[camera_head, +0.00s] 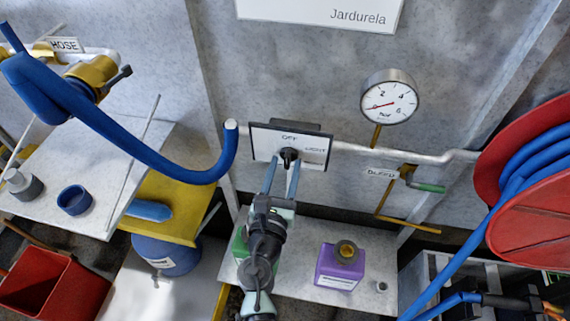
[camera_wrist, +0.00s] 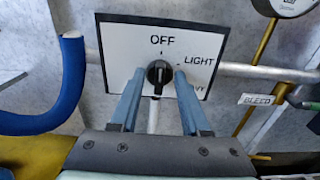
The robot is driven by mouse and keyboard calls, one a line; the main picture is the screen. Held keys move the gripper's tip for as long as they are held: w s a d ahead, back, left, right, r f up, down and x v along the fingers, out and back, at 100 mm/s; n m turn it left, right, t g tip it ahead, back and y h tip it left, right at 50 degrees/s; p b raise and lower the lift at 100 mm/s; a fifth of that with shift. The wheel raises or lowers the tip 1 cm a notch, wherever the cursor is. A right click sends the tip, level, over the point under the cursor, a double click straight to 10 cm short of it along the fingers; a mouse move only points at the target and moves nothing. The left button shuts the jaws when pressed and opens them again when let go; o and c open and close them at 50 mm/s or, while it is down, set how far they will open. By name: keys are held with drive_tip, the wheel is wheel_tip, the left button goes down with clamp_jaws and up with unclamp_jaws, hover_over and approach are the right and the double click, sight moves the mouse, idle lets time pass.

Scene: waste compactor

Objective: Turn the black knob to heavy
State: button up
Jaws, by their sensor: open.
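The black knob (camera_wrist: 159,74) sits in the middle of a white panel (camera_wrist: 118,40) on the wall. Its grip stands roughly upright, in line with OFF; LIGHT is at upper right. Below LIGHT only "VY" shows, the rest hidden by my right finger. The knob also shows in the head view (camera_head: 289,155). My gripper (camera_wrist: 160,72) is open, with one blue-grey finger on each side of the knob and a visible gap at both sides in the wrist view. In the head view my gripper (camera_head: 283,163) reaches up to the panel from below; exact depth is unclear.
A pipe (camera_head: 360,150) runs behind the panel, with a blue hose (camera_head: 170,170) to the left. A pressure gauge (camera_head: 389,97) and the BLEED valve handle (camera_head: 428,187) are at right. A purple container (camera_head: 338,270) stands on the shelf below.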

drive_tip(key=shift+w, duration=0.4)
clamp_jaws()
